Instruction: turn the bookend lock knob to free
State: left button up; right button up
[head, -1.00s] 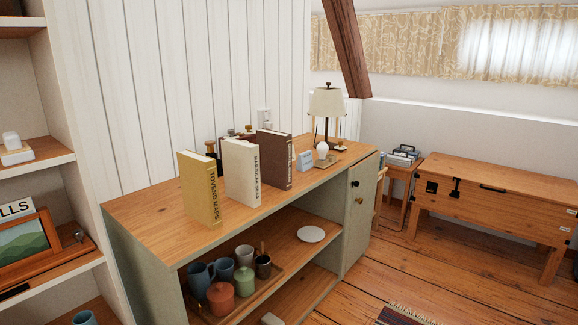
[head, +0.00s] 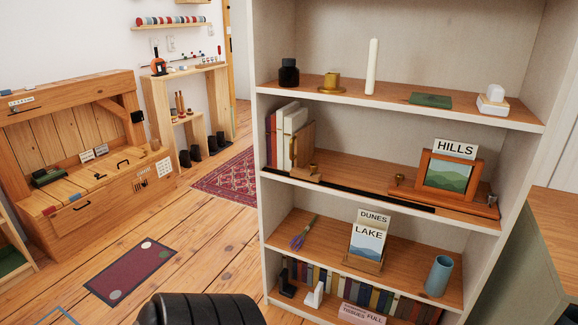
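A wooden bookend (head: 306,147) stands upright on the middle shelf of the white bookcase, against the right side of several books (head: 286,133). A small brass knob (head: 312,168) shows at its foot, on a low wooden base. The knob is too small to tell which way it is turned. A black strip (head: 345,189) runs along the shelf's front edge below it. Neither of my grippers is in view.
The same shelf holds a framed picture (head: 446,177) with a HILLS card. The shelf above holds a dark jar (head: 289,73) and a candle (head: 372,66). A black ribbed thing (head: 200,309) is at the bottom edge.

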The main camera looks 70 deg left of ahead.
aim_at(313, 167)
jog(key=u, duration=2)
